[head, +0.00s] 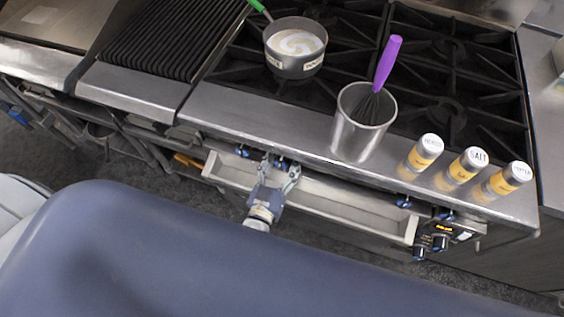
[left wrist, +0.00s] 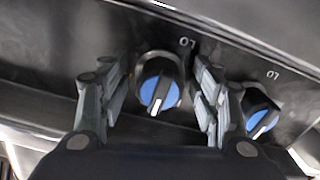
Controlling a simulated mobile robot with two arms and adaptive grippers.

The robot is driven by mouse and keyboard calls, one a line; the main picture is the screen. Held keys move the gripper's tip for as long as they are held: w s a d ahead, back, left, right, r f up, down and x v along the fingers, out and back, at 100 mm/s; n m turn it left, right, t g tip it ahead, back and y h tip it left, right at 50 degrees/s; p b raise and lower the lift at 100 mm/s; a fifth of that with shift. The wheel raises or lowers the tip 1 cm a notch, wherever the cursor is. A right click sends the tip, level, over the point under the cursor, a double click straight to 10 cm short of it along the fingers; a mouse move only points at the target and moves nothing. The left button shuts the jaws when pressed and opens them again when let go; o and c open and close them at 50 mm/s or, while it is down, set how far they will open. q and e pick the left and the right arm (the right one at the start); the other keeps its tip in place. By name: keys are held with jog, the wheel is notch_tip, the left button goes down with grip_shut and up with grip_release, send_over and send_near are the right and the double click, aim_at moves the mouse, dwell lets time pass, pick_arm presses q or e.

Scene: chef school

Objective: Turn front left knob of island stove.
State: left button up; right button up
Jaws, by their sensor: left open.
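The island stove's front panel carries several blue-and-black knobs. One knob (left wrist: 160,82) sits between the spread fingers of my left gripper (left wrist: 160,95) in the left wrist view, its white pointer toward the bottom of that picture. I cannot tell whether the fingers touch it. In the head view my left gripper (head: 280,168) is open at this panel, with its fingers around the knob (head: 281,162). A second knob (head: 242,151) is just left of the gripper there; a neighbouring knob (left wrist: 262,112) shows beyond the right finger in the wrist view. My right gripper is not in view.
On the stove stand a saucepan (head: 295,52), a metal cup (head: 352,137) with a purple-handled whisk (head: 388,62), and shakers (head: 463,167) along the right front edge. More knobs (head: 404,202) are at the right. A long tray (head: 340,204) juts out below the panel.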

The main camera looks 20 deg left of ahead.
pick_arm(q)
jog(key=s, duration=1.2)
jog(key=shift+a, duration=0.25)
jog(key=s+f+m+g+h, duration=0.15)
jog(key=s+f+g, duration=0.25)
jog(key=f, duration=0.7)
jog(key=s+f+m+g, duration=0.2)
jog(key=s+f+g, duration=0.2)
jog(key=f, duration=0.7)
jog(key=s+a+f+g+y, duration=0.1)
jog(key=s+a+f+g, duration=0.3)
jog(key=s, duration=0.4)
jog(key=s+a+f+m+g+y, duration=0.1)
jog(key=s+a+f+g, duration=0.3)
jog(key=s+a+f, duration=0.2)
jog(key=s+f, duration=0.2)
jog(key=s, duration=0.1)
jog(key=shift+f+g, duration=0.3)
jog(key=shift+g, duration=0.1)
